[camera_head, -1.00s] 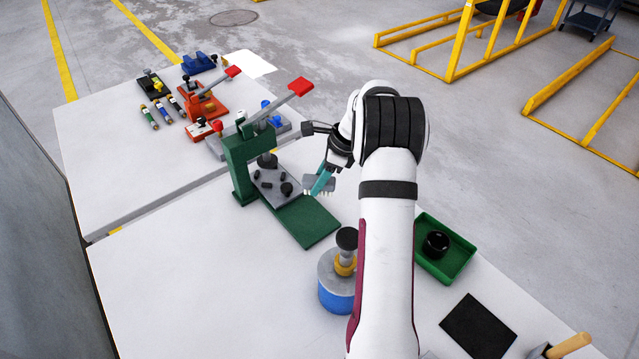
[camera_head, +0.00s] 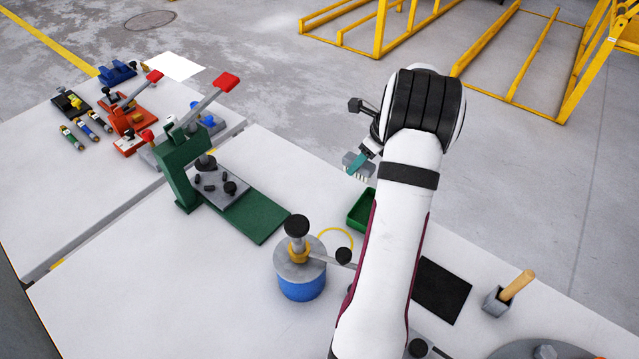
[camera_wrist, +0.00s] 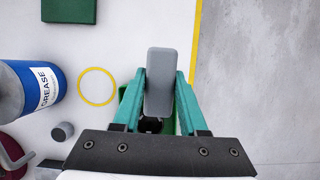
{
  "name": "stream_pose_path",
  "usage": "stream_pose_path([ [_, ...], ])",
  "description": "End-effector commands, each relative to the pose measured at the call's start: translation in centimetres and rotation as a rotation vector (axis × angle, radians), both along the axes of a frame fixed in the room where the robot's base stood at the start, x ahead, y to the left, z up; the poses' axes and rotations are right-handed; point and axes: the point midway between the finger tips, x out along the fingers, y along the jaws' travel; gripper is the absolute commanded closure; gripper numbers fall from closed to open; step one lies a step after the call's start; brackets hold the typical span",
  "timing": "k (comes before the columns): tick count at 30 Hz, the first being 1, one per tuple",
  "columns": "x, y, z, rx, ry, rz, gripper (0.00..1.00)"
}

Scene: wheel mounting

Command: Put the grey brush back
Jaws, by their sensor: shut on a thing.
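The grey brush (camera_head: 354,166) has a grey block and pale bristles. It is held above the table near the far side of the green tray, bristles downward in the head view. My gripper (camera_wrist: 160,75) is shut on it, with teal fingers on both sides of the grey block in the wrist view. A yellow ring (camera_head: 337,237) is marked on the white table, left of the tray and partly hidden by my arm in the head view. The ring (camera_wrist: 97,86) shows whole and empty in the wrist view, left of the brush.
A blue grease can (camera_head: 301,287) stands left of my arm. The green tray (camera_head: 362,211) is partly hidden by my arm. A green press (camera_head: 178,170) stands further left. A black mat (camera_head: 441,289) and a wooden-handled tool (camera_head: 517,284) are at right.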

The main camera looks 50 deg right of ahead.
Motion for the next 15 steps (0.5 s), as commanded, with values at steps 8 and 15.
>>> stream_pose_path([
  [8, 8.2, 1.6, -5.0, 0.002, 0.002, 0.008, 1.0],
  [15, 10.2, 1.9, -7.3, 0.003, 0.002, 0.004, 1.0],
])
